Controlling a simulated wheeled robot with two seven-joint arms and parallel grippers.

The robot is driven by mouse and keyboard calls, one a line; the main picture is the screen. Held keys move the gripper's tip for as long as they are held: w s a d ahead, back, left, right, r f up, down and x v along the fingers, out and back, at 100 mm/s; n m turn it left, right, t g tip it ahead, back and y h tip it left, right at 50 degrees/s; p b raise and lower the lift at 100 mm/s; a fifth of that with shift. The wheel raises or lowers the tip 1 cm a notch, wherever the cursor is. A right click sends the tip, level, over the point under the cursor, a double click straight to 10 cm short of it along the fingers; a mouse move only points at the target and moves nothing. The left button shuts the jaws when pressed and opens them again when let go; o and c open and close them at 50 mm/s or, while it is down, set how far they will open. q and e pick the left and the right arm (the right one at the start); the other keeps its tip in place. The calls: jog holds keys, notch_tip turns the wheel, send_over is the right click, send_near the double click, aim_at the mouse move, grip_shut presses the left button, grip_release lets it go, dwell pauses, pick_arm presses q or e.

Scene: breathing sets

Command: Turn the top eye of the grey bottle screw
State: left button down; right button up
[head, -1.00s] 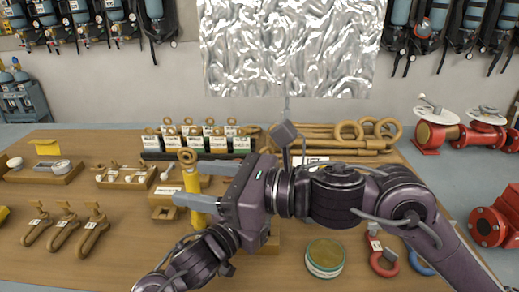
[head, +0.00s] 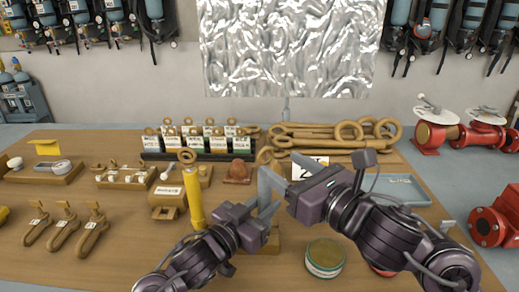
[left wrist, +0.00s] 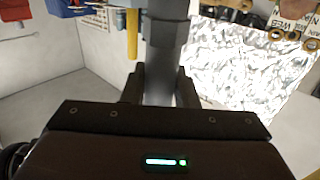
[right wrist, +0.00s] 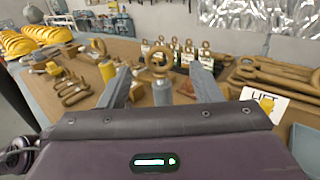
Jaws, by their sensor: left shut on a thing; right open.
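The grey bottle screw stands upright, with its brown top eye (head: 265,156) showing just behind the right gripper's fingers. In the right wrist view the eye (right wrist: 160,60) sits above the grey body (right wrist: 163,93), between the two fingers. My left gripper (head: 262,213) is shut on the grey body; the left wrist view shows the body (left wrist: 166,55) between its fingers. My right gripper (head: 281,168) is open around the upper part of the screw, with a gap visible on both sides. The lower end of the screw is hidden by my left gripper.
A yellow bottle screw (head: 193,198) stands upright to the left. A round tin (head: 325,257) is at the front right. Long brown rods with eyes (head: 335,135) lie behind, and a white lettered sign (head: 308,165) is close beside my right gripper.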

aim_at(267, 155)
jog(key=x, duration=0.8)
jog(key=c, duration=1)
